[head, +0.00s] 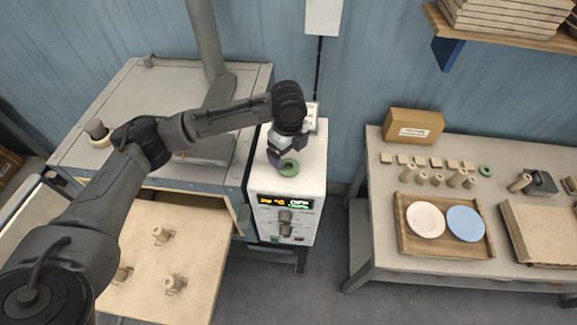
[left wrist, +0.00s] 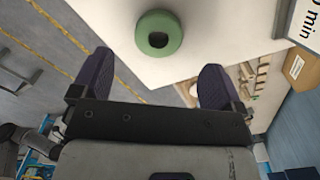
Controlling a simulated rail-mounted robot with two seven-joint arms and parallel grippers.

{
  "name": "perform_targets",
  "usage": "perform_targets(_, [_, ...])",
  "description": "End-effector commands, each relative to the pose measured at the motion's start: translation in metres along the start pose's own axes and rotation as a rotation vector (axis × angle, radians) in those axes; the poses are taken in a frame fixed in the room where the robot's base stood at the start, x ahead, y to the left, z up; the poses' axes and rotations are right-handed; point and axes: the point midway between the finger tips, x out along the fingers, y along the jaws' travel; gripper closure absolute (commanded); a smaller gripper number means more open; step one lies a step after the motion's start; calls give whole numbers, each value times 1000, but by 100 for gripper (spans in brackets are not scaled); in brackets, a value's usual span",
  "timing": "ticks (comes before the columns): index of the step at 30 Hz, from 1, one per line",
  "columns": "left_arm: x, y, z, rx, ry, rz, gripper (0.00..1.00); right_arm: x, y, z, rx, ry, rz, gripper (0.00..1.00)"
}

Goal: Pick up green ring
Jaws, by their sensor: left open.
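A green ring (head: 293,169) lies flat on top of the white control box (head: 308,178), near its front. My left gripper (head: 277,157) is above the box, just behind and left of the ring in the head view. In the left wrist view the ring (left wrist: 158,20) shows whole, with its dark hole, beyond and between the two spread fingers (left wrist: 156,76). The gripper is open and holds nothing; it appears apart from the ring. A second green ring (head: 485,170) lies on the table at the right. My right gripper is not in view.
The dryer (head: 105,105) stands left of the control box, with a pegged board (head: 195,230) pulled out in front. The right table (head: 385,215) holds a wooden tray (head: 404,243) with a white plate and a blue plate, small blocks, pegs and a cardboard box (head: 425,119).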

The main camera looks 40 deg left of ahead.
Motion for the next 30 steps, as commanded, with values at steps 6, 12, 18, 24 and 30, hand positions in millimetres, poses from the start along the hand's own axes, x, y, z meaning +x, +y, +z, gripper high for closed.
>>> perform_targets(6, [10, 0, -1, 1, 0, 1, 7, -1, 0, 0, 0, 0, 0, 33])
perform_targets(12, [33, 2, -3, 0, 0, 4, 7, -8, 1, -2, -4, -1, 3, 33])
perform_targets(18, [54, 2, -3, 1, 0, 1, 7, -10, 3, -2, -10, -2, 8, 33])
perform_targets(24, [60, 2, -3, 1, 0, -1, 7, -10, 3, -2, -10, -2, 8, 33])
perform_targets(30, [60, 2, -3, 1, 0, -1, 13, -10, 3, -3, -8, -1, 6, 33])
